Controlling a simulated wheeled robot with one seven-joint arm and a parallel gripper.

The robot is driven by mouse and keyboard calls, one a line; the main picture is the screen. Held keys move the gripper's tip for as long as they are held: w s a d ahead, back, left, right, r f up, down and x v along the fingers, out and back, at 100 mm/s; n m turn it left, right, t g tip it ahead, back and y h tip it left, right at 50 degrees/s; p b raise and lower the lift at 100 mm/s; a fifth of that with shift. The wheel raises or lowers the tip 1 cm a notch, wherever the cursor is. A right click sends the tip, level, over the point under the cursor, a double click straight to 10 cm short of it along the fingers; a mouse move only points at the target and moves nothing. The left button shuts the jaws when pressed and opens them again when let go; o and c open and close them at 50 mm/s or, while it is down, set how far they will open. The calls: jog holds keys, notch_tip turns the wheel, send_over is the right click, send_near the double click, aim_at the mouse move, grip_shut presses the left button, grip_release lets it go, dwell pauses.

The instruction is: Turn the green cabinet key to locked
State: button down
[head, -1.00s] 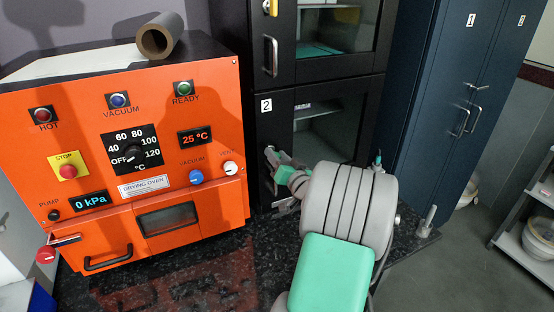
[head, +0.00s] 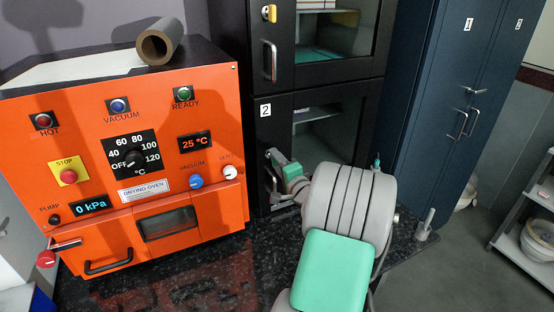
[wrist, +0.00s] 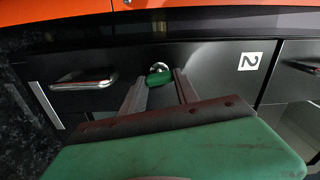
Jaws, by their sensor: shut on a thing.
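The green key (wrist: 158,76) sits in a round silver lock on the black cabinet door marked 2 (wrist: 215,75). In the wrist view it lies between the fingertips of my gripper (wrist: 161,74), which is shut on it. In the head view my gripper (head: 274,158) reaches the left edge of the lower black cabinet (head: 262,132), below its label 2; the key is hidden there. The lower door's silver handle (wrist: 85,82) is left of the key in the wrist view.
The orange drying oven (head: 90,150) stands close on the left, with a grey tube (head: 162,40) on top. The upper cabinet door has a yellow key (head: 269,13) and a silver handle (head: 270,60). A dark speckled counter (head: 200,280) lies below. A blue locker (head: 440,90) stands right.

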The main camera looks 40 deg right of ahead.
jog(key=shift+m, duration=0.9)
jog(key=shift+p, duration=0.3)
jog(key=c, duration=0.9)
grip_release()
jog(key=b+v, duration=0.2)
jog(key=v, duration=0.6)
